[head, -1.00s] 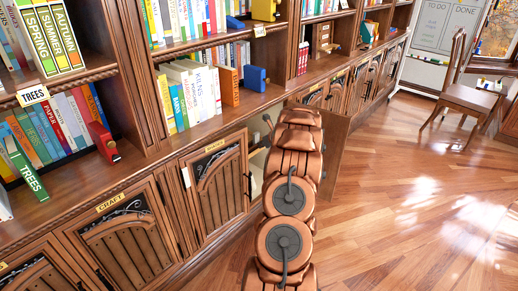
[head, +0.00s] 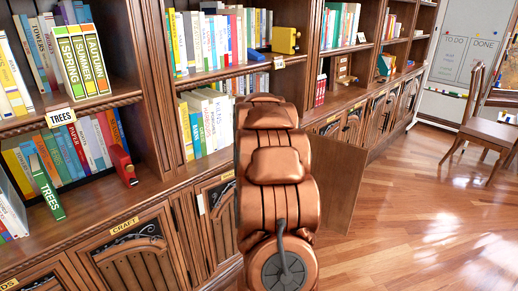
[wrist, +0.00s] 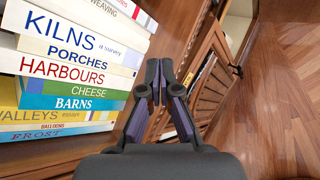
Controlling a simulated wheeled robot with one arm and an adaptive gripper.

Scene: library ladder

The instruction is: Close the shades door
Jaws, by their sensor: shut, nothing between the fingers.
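In the head view a plain wooden cabinet door (head: 337,185) stands swung out from the lower row, right of my arm. I take it as the shades door, but I can read no shades label. My arm hides its cabinet opening and part of the door. My gripper (wrist: 160,80) is shut and empty in the wrist view, in front of the shelf edge beside the books. It touches nothing that I can make out. My arm hides the gripper in the head view. A slatted door (wrist: 208,92) with a dark handle shows beyond the fingers in the wrist view.
Books (wrist: 75,70) lie close left of my gripper in the wrist view. A closed craft door (head: 143,257) is at the lower left. A chair (head: 490,130) and whiteboard (head: 463,60) stand at the far right. The wooden floor (head: 420,210) right of the open door is clear.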

